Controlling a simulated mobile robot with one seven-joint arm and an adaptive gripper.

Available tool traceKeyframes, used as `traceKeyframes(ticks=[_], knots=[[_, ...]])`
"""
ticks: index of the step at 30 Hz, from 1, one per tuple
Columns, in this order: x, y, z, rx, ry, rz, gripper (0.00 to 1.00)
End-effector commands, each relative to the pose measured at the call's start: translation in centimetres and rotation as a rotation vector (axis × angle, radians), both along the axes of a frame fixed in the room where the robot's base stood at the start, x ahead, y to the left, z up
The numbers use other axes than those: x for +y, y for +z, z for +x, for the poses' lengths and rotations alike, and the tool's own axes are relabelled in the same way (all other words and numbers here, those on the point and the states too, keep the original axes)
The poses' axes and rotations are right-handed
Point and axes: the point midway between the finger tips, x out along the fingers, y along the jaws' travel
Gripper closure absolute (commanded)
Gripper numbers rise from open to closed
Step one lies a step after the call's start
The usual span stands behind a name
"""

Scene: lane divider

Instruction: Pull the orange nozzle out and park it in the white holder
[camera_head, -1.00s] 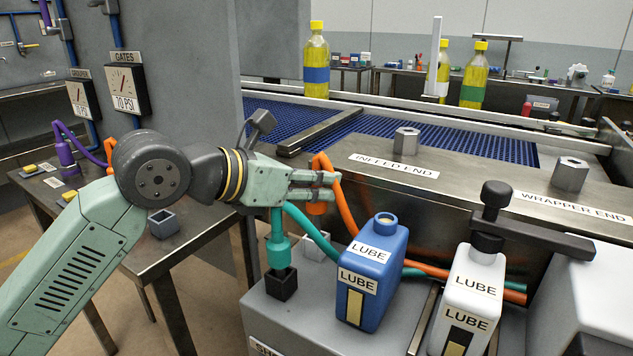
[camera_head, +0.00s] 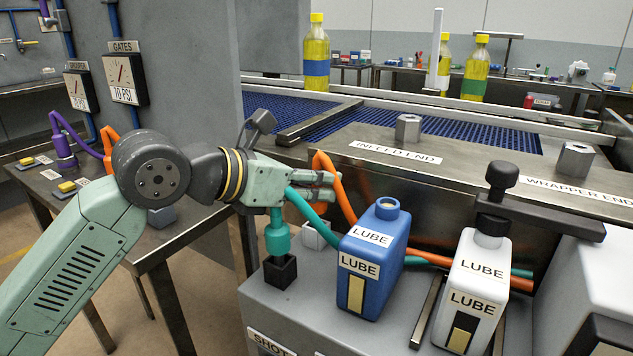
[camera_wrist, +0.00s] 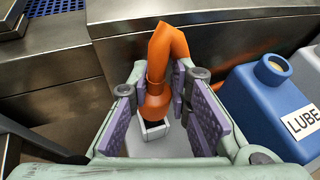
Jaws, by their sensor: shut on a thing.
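The orange nozzle (camera_wrist: 156,98) is between the purple pads of my gripper (camera_wrist: 157,104) in the wrist view, with its orange hose bending over above it. My gripper (camera_head: 322,188) is shut on it. In the head view the nozzle is hidden behind the fingers and the teal hose. The white holder (camera_wrist: 155,131), a small square socket with a dark opening, lies below the nozzle's tip in the wrist view. In the head view the holder (camera_head: 316,238) is partly hidden beside the blue bottle. I cannot tell whether the tip is inside it.
A teal nozzle (camera_head: 277,236) stands in a black holder (camera_head: 280,273) close by on the left. A blue lube bottle (camera_head: 372,262) is close on the right, and a white lube bottle (camera_head: 474,290) beyond it. The steel infeed wall (camera_wrist: 195,45) is behind.

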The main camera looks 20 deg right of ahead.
Motion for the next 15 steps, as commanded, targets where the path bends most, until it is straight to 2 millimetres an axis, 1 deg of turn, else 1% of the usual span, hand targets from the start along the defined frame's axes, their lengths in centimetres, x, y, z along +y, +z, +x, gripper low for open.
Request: traceKeyframes(ticks=[10,11,15], knots=[[0.01,-0.95,0.01,0.0,0.0,0.0,1.0],[0.0,-0.83,0.01,0.0,0.0,-0.001,0.81],[0.01,-0.8,0.01,0.0,0.0,0.0,0.72]])
